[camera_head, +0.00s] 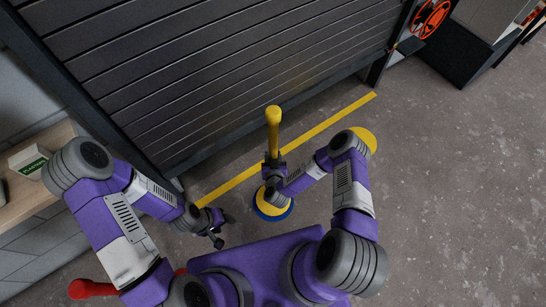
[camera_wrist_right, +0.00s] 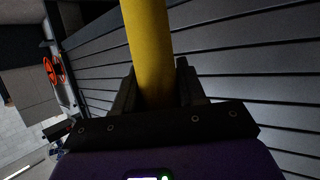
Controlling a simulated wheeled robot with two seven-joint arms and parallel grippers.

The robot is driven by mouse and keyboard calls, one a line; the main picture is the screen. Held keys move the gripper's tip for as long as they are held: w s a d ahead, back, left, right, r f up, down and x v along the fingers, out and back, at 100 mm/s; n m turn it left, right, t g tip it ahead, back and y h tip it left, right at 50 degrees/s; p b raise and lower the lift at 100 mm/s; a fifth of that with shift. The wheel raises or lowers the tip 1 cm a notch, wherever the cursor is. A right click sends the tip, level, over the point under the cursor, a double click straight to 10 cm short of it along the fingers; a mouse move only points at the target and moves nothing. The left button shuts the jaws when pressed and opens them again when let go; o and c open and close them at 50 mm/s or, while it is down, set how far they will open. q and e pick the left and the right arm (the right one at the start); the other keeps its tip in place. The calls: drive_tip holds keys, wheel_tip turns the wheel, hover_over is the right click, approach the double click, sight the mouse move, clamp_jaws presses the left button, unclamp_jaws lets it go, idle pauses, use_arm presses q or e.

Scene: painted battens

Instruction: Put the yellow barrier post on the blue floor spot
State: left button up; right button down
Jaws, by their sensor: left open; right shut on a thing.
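The yellow barrier post (camera_head: 273,135) stands upright in front of the slatted shutter. My right gripper (camera_head: 273,166) is shut around its shaft below the top; the shaft also fills the middle of the right wrist view (camera_wrist_right: 151,50) between the two fingers. The post's round yellow base is over the blue floor spot (camera_head: 289,211), whose blue rim shows around its lower edge. I cannot tell whether the base touches the floor. My right arm hides part of the base. My left gripper (camera_head: 219,231) is open and empty, low and to the left of the spot.
A yellow disc (camera_head: 366,138) shows partly behind my right arm. A yellow line (camera_head: 325,124) runs along the floor before the shutter (camera_head: 220,70). A red object (camera_head: 92,289) lies at lower left, beside a wooden bench (camera_head: 30,195). The floor at right is clear.

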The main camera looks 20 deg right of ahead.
drive_tip(key=shift+w+f+b, duration=0.1)
drive_tip(key=shift+f+b, duration=0.75)
drive_tip(key=shift+f, duration=1.15)
drive_tip(key=c, duration=0.6)
unclamp_jaws()
drive_tip(key=shift+c, duration=0.2)
drive_tip(key=s+a+r+g+y+p, duration=0.1)
drive_tip(key=s+r+g+y, duration=0.1)
drive_tip(key=s+r+g, duration=0.2)
drive_tip(key=s+a+r+g+y+p, duration=0.2)
drive_tip(key=s+r+g, duration=0.2)
drive_tip(key=s, duration=0.7)
drive_tip(key=s+a+r+g+y+p, duration=0.1)
drive_tip(key=s+r+g+y, duration=0.2)
drive_tip(key=s, duration=0.4)
drive_tip(key=shift+s+a+r+g+p, duration=0.25)
drive_tip(key=shift+s+r+g+p, duration=0.25)
drive_tip(key=shift+g, duration=0.5)
